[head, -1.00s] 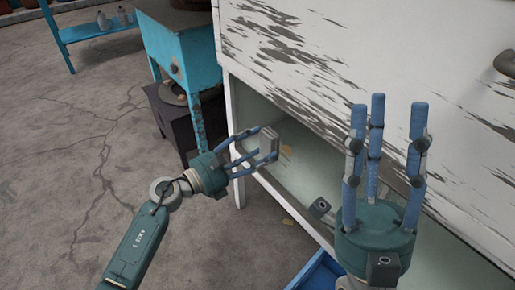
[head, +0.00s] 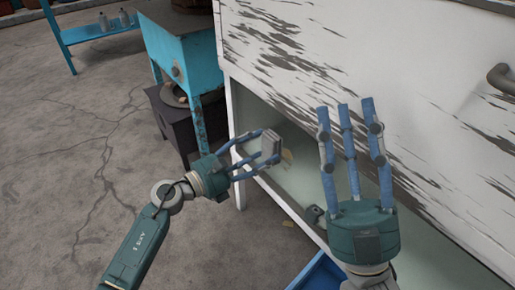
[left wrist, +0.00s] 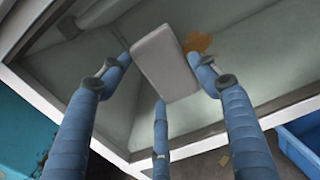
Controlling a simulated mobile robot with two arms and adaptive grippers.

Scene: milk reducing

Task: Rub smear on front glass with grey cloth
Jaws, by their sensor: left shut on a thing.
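My left gripper (head: 262,156) is shut on the grey cloth (head: 271,146), a folded block, in front of the glass (head: 312,172) at the cabinet's lower front. The cloth also shows in the left wrist view (left wrist: 166,64) between the blue fingers (left wrist: 160,85). The yellow-brown smear (head: 287,155) is just right of the cloth; in the left wrist view the smear (left wrist: 199,43) shows beside its upper right edge. I cannot tell whether the cloth touches the glass. My right gripper (head: 345,108) is open and empty, fingers pointing up, in front of the white cabinet.
The white cabinet (head: 300,60) with peeling paint stands above the glass, with a metal handle (head: 502,78) at right. A turquoise stand (head: 183,50) is left of it. A blue crate (head: 322,272) sits on the floor below. The cracked floor (head: 75,150) at left is clear.

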